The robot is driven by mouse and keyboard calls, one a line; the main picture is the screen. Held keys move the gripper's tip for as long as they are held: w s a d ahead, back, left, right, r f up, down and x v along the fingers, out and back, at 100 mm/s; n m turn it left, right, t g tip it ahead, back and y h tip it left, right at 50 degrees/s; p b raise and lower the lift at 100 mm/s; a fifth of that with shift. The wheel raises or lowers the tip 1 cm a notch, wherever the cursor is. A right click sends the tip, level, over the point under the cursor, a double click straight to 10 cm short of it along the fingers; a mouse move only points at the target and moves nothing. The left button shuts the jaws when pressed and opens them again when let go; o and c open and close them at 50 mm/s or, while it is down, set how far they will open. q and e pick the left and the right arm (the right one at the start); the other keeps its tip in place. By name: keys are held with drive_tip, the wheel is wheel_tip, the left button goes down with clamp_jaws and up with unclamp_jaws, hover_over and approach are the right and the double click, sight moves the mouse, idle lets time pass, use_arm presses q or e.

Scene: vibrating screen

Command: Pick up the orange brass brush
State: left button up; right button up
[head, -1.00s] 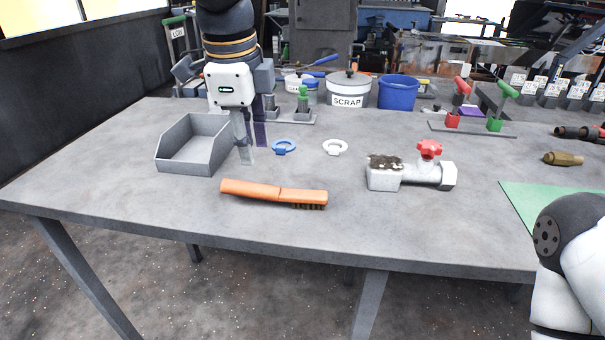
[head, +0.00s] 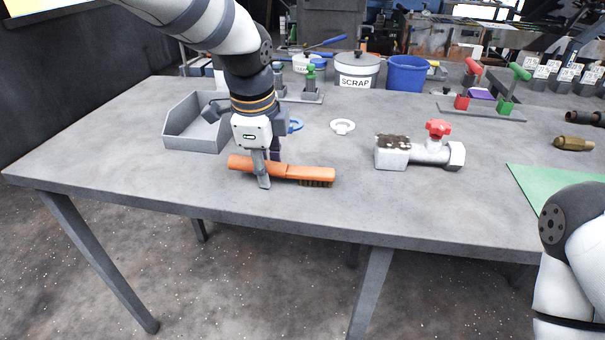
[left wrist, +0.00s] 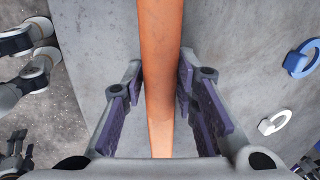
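The orange brass brush (head: 312,174) lies on the grey table, with its brass bristles facing down at the right end. My left gripper (head: 268,172) points down over the left part of its handle, one finger in front of it and one behind. In the left wrist view, the orange handle (left wrist: 161,100) runs between the two purple-padded fingers of my left gripper (left wrist: 161,72). The fingers are open, with narrow gaps beside the handle. The gripper hides part of the handle in the head view.
A grey open bin (head: 188,140) stands behind and left of the brush. A blue ring (head: 296,125) and a white ring (head: 343,127) lie behind it. A valve with a red handle (head: 437,129) stands to the right. The table front (head: 330,212) is clear.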

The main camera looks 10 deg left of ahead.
use_arm(q)
clamp_jaws()
drive_tip(key=shift+r, duration=0.1)
